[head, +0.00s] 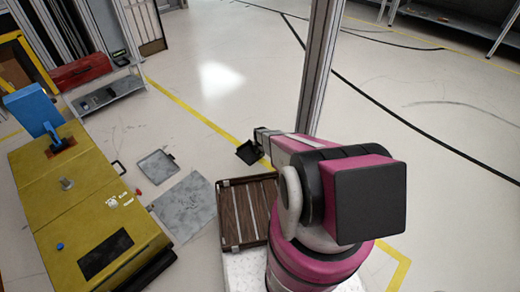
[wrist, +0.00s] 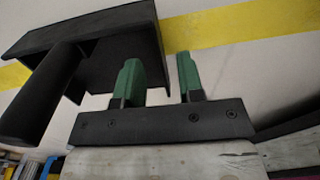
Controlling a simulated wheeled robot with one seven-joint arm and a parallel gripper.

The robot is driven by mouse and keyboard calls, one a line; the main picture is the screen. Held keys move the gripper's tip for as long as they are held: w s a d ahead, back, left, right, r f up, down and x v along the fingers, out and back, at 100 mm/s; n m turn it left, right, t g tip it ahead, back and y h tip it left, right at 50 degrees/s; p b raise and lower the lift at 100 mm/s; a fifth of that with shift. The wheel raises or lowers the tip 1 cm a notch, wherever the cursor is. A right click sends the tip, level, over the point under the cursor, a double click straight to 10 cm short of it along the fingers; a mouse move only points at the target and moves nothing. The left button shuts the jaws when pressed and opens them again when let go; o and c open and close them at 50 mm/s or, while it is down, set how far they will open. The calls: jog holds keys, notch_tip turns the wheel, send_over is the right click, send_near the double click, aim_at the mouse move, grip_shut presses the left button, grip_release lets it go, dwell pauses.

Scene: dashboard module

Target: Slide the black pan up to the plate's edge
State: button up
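The black pan (head: 248,152) lies near the yellow floor line, right by the end of my arm in the head view. In the wrist view the pan (wrist: 110,48) fills the upper left, with a thick round handle (wrist: 40,98) pointing down left. My gripper (wrist: 157,58) has two green fingers standing apart, with the pan's right end close behind and around the left finger. I cannot tell whether they touch. In the head view my gripper (head: 261,140) is small and partly hidden. A flat grey plate (head: 186,208) lies on the floor, left of and nearer than the pan, clearly apart from it.
A shallow grey tray (head: 157,166) lies beyond the plate. A brown slatted crate (head: 231,214) stands right of the plate, below the pan in the picture. A yellow cabinet (head: 85,200) stands at left, a metal post (head: 320,70) behind my arm. Open floor lies beyond.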

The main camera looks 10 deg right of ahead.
jog(key=shift+f, duration=1.85)
grip_shut()
jog(key=shift+a, duration=0.1)
